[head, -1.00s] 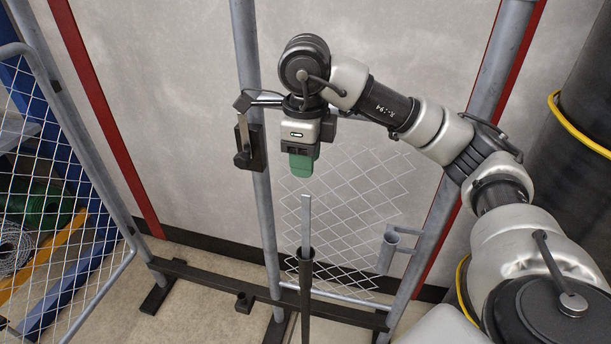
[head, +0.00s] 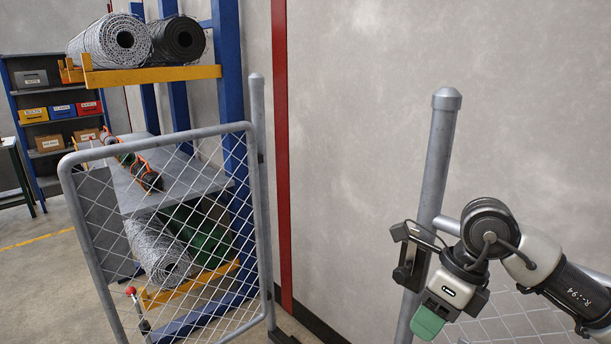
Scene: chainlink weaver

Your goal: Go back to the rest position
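My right gripper (head: 428,320) is at the lower right of the head view, pointing down with green fingertips. It is beside a grey steel post (head: 437,150), just right of a dark bracket (head: 410,272) on that post. No held object shows at its fingertips. The fingers are seen from the side, so any gap between them is hidden. My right arm reaches in from the right edge. My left gripper is not in view.
A mesh gate (head: 170,150) stands at the left. Behind it a blue rack (head: 232,100) carries mesh rolls (head: 112,42). A shelf with bins (head: 62,111) is at the far left. A bare grey wall (head: 360,90) fills the middle, with a red strip (head: 281,150).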

